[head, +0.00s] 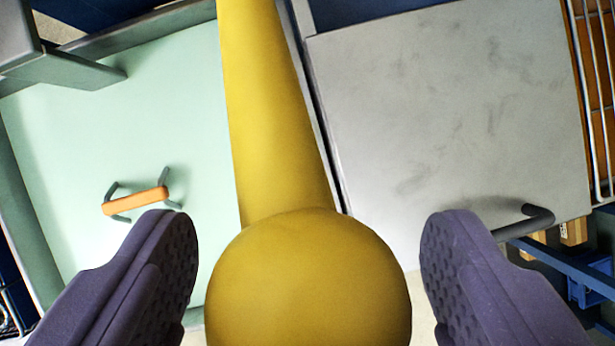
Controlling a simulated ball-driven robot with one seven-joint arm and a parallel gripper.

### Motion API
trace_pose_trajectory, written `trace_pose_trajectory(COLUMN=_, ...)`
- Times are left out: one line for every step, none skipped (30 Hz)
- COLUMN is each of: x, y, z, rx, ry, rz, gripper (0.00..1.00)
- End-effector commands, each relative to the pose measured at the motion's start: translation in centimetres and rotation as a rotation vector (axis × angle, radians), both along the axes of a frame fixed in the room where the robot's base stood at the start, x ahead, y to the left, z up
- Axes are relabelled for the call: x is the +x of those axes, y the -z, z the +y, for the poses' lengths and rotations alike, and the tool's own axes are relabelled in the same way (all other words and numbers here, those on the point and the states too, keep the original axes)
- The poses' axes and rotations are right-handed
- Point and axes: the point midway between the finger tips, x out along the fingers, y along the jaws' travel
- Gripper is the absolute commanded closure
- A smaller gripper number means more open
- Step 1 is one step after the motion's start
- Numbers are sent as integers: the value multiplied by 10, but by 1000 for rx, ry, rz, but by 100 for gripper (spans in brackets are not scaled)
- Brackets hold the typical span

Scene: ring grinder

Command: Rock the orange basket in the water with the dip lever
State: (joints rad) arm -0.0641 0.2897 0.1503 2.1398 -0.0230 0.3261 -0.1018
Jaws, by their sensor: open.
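A yellow lever (278,120), which I take for the dip lever, runs down the middle of the head view and ends in a large round yellow knob (308,285). My gripper (310,238) is open, with one purple finger on each side of the knob. Clear gaps show between both fingers and the knob. Left of the lever is a pale green tank surface (90,150), perhaps the water. On it shows an orange bar (135,201) on grey brackets; I cannot tell whether it belongs to the orange basket. No basket body is clearly visible.
A scuffed grey panel (450,100) with a dark handle (525,222) lies right of the lever. A grey bracket (75,70) juts in at the upper left. White rails (592,100) and a blue frame (575,270) stand at the right edge.

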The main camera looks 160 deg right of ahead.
Motion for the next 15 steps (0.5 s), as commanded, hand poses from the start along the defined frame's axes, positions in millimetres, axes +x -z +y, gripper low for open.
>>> trace_pose_trajectory(x=2, y=8, z=1, rx=-1, ry=-1, rz=1, gripper=25)
trace_pose_trajectory(x=4, y=11, z=1, rx=-1, ry=-1, rz=1, gripper=25)
trace_pose_trajectory(x=5, y=14, z=2, rx=0, ry=0, rz=1, gripper=25)
trace_pose_trajectory(x=6, y=16, z=2, rx=0, ry=0, rz=0, gripper=25)
trace_pose_trajectory(x=7, y=17, z=2, rx=0, ry=0, rz=0, gripper=25)
trace_pose_trajectory(x=8, y=19, z=2, rx=-1, ry=1, rz=0, gripper=25)
trace_pose_trajectory(x=8, y=19, z=2, rx=0, ry=1, rz=-1, gripper=25)
trace_pose_trajectory(x=8, y=20, z=2, rx=0, ry=1, rz=-1, gripper=25)
trace_pose_trajectory(x=8, y=20, z=2, rx=0, ry=1, rz=-1, gripper=25)
trace_pose_trajectory(x=9, y=20, z=2, rx=0, ry=1, rz=-2, gripper=25)
trace_pose_trajectory(x=8, y=19, z=2, rx=0, ry=1, rz=-2, gripper=25)
trace_pose_trajectory(x=8, y=19, z=2, rx=0, ry=1, rz=-2, gripper=25)
trace_pose_trajectory(x=8, y=19, z=2, rx=0, ry=1, rz=-2, gripper=25)
trace_pose_trajectory(x=8, y=19, z=2, rx=0, ry=1, rz=-2, gripper=28)
trace_pose_trajectory(x=9, y=19, z=2, rx=0, ry=1, rz=-2, gripper=37)
